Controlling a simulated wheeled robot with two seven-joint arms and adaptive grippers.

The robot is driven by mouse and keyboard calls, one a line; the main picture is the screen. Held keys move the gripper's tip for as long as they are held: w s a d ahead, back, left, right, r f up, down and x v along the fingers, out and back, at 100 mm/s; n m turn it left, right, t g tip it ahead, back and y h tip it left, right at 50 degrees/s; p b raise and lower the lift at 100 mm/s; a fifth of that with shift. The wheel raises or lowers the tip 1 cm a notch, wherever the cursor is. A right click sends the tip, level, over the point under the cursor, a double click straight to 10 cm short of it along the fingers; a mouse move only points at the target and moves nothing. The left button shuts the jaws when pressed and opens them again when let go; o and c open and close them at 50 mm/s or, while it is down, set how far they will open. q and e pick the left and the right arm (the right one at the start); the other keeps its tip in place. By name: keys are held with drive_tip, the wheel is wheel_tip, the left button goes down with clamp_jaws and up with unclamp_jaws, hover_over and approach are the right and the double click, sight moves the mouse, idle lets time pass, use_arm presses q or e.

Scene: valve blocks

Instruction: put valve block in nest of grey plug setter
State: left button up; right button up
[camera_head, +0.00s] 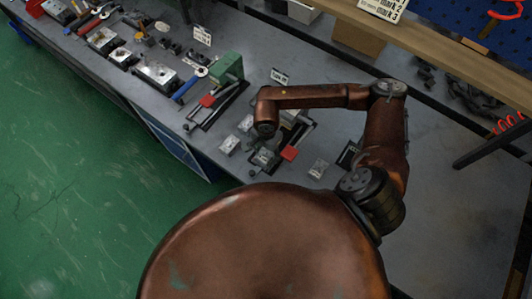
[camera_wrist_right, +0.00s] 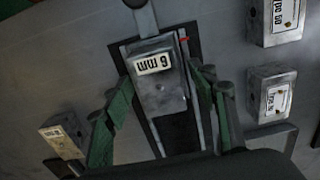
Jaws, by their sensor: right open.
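In the right wrist view a grey block-shaped head marked "6 mm" (camera_wrist_right: 158,88), seemingly part of the grey plug setter, stands over a dark base. My right gripper (camera_wrist_right: 163,82) is open, its green-sided fingers on either side of this head; I cannot tell whether they touch it. In the head view my right gripper (camera_head: 265,153) hangs over the setter area and hides much of it. Small silver valve blocks lie on the bench: one left of the gripper (camera_head: 229,145) and one to the right (camera_head: 318,168). The wrist view shows labelled blocks at left (camera_wrist_right: 63,140) and right (camera_wrist_right: 270,93). My left gripper is out of view.
A green plug setter (camera_head: 228,69) with a red part stands left of my arm. Tools and metal blocks (camera_head: 156,73) fill the bench's far left. A wooden shelf (camera_head: 420,40) runs along the back. The grey bench (camera_head: 440,215) is clear at right.

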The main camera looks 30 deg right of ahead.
sight(266, 154)
wheel_tip(266, 154, up, 12)
idle(0.5)
drive_tip(key=shift+c, duration=0.3)
